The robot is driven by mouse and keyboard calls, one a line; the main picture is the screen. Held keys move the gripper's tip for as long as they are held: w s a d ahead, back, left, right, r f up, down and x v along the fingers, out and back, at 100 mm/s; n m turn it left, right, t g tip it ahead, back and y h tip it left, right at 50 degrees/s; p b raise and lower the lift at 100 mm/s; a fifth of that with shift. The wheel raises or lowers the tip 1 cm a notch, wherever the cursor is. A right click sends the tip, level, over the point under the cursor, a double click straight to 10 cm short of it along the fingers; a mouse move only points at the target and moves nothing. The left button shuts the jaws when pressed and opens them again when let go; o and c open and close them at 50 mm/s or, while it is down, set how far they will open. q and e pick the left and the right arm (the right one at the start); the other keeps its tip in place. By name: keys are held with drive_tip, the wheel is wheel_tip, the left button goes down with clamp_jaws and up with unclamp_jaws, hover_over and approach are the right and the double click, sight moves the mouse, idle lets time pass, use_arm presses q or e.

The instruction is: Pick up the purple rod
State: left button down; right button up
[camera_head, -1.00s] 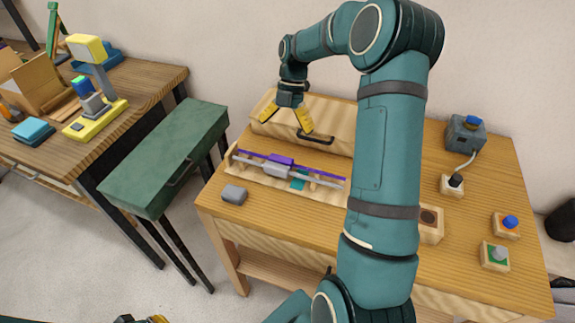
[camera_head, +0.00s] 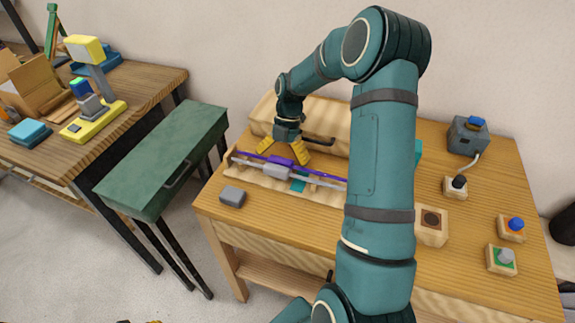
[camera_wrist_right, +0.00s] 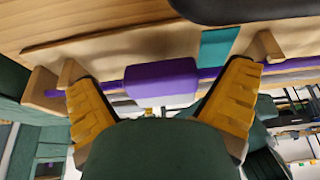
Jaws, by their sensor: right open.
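The purple rod (camera_head: 320,174) lies across a low wooden rack, with a thicker purple block (camera_head: 283,161) at its middle. My right gripper (camera_head: 284,153) is open, pointing down just above that block. In the right wrist view, the purple block (camera_wrist_right: 160,82) shows between the spread yellow fingers, with a visible gap on each side. The thin purple rod (camera_wrist_right: 206,73) runs out beside it. A small yellow-and-black bit of my left gripper (camera_head: 140,321) shows at the bottom edge; its fingers are mostly cut off.
A grey rod with a grey block (camera_head: 276,172) lies close in front of the purple one. A teal piece (camera_head: 298,185) sits beside it. A wooden box with a dark handle (camera_head: 318,141) stands behind. A grey block (camera_head: 232,196) lies at the table's front left.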

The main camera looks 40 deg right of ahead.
drive_tip(key=c, duration=1.1)
drive_tip(key=shift+s+a, duration=0.1)
drive_tip(key=shift+c, duration=0.4)
drive_tip(key=shift+f, duration=0.1)
